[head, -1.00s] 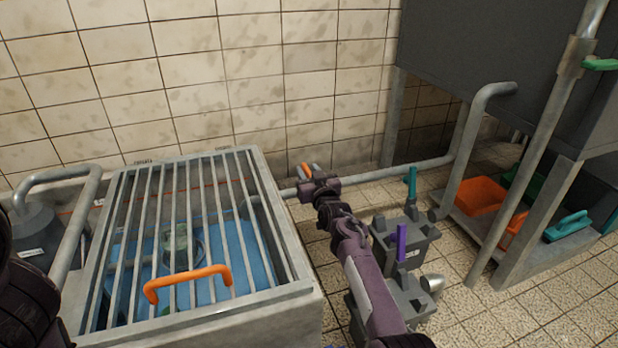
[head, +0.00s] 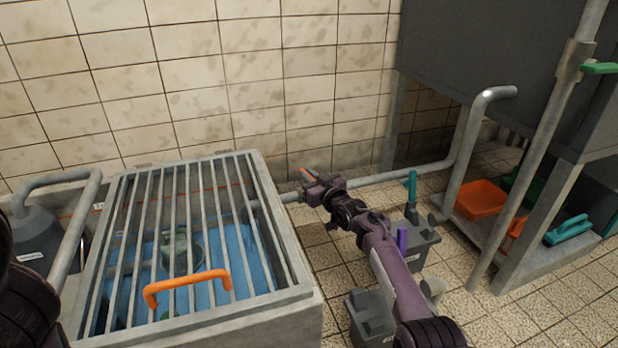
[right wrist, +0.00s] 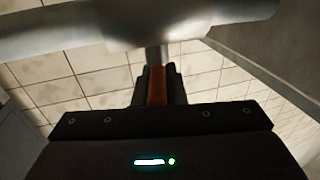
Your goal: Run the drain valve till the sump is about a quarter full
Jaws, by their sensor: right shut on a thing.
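The drain valve's orange lever (head: 307,174) sits on the grey pipe (head: 400,174) just right of the sump. My right gripper (head: 312,182) is shut on this lever. The right wrist view shows the orange lever (right wrist: 157,86) between the fingers, below the pipe (right wrist: 150,22). The sump (head: 305,300) is a concrete pit under a steel grating with an orange handle (head: 188,284). Blue water (head: 210,292) shows through the bars, below an orange line (head: 165,197) on the inner wall. The bars make the exact level hard to tell. My left gripper is out of view.
A large grey tank (head: 490,60) stands on legs at the right. Under it are an orange bin (head: 480,197) and a teal-handled item (head: 567,229). Grey boxes with teal and purple levers (head: 402,240) stand on the floor near my right arm.

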